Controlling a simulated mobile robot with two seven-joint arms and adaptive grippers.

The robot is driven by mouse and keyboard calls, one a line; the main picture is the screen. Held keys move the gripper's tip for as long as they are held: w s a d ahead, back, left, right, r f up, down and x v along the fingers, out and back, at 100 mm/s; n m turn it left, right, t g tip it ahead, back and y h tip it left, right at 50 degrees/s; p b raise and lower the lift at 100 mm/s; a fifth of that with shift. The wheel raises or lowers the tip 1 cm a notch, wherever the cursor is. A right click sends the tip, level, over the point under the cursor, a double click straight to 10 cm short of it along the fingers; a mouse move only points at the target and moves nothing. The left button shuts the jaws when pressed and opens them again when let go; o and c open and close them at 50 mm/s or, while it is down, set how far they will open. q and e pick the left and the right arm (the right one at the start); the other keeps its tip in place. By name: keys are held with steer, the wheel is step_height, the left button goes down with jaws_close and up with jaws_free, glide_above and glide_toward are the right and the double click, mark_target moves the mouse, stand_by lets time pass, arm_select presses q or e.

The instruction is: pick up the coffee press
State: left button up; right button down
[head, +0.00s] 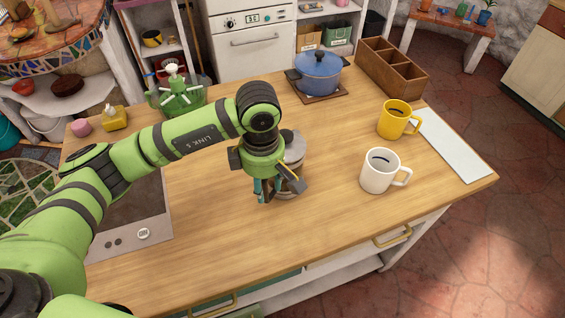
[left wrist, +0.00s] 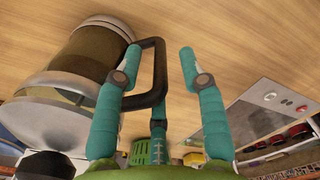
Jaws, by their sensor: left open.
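The coffee press (head: 294,156), with metal bands and a dark body, stands on the wooden counter, partly hidden behind my left gripper (head: 267,190) in the head view. In the left wrist view the press (left wrist: 85,55) fills the left side. The fingers are apart, one on each side of the handle's outer bar. The left finger overlaps the handle loop; I cannot tell whether it touches. My right gripper is not in view.
A white mug (head: 379,172) and a yellow mug (head: 393,121) stand to the right, near a pale board (head: 452,145). A blue pot (head: 318,75) and a wooden divided box (head: 392,72) are at the back. A cooktop (head: 135,215) lies left. The front counter is clear.

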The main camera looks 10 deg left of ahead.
arm_select(q)
jaws_close()
jaws_free()
steer(key=shift+r, duration=0.15)
